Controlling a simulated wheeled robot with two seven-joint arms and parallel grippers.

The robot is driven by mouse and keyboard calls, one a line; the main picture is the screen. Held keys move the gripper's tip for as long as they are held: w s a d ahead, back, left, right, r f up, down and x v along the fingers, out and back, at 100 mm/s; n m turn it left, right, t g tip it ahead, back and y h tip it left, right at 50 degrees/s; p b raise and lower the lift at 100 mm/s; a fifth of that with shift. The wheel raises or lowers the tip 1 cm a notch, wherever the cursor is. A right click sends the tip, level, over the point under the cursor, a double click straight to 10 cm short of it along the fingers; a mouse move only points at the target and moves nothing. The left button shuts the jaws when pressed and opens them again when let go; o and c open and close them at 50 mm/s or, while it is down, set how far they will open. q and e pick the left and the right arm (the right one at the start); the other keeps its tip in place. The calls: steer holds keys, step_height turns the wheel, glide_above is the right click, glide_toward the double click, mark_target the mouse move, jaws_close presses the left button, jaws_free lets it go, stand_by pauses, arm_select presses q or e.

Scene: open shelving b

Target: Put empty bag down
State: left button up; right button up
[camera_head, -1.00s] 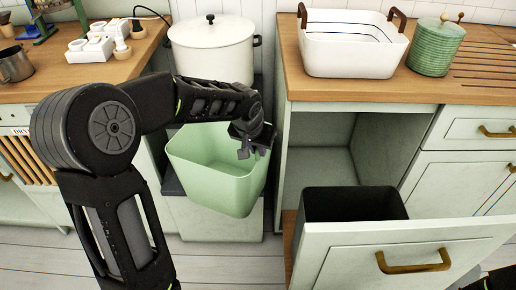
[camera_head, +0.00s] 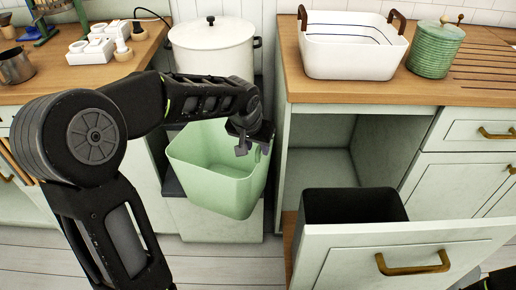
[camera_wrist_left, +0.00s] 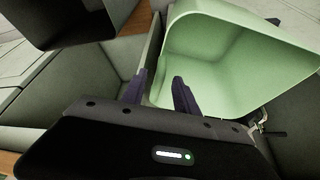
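I see no clear bag in either view. A light green open-topped bin (camera_head: 212,185) sits tilted between the cabinets in the head view; its pale inside also shows in the left wrist view (camera_wrist_left: 235,60). My left gripper (camera_head: 251,147) is at the bin's right rim, pointing down. In the left wrist view my left gripper's fingers (camera_wrist_left: 160,85) are apart, with the bin's edge between them and one finger over the bin's inside. I cannot tell whether they touch the wall.
A pulled-out drawer (camera_head: 400,262) holds a black bin (camera_head: 352,205), right of the green one. A white pot (camera_head: 212,50) stands behind. The right counter holds a white basket (camera_head: 352,58) and a green jar (camera_head: 435,50). The floor in front is partly clear.

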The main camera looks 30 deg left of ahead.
arm_select(q)
steer(key=v, duration=0.9)
steer(key=shift+p, duration=0.45)
steer(key=shift+c, duration=0.4)
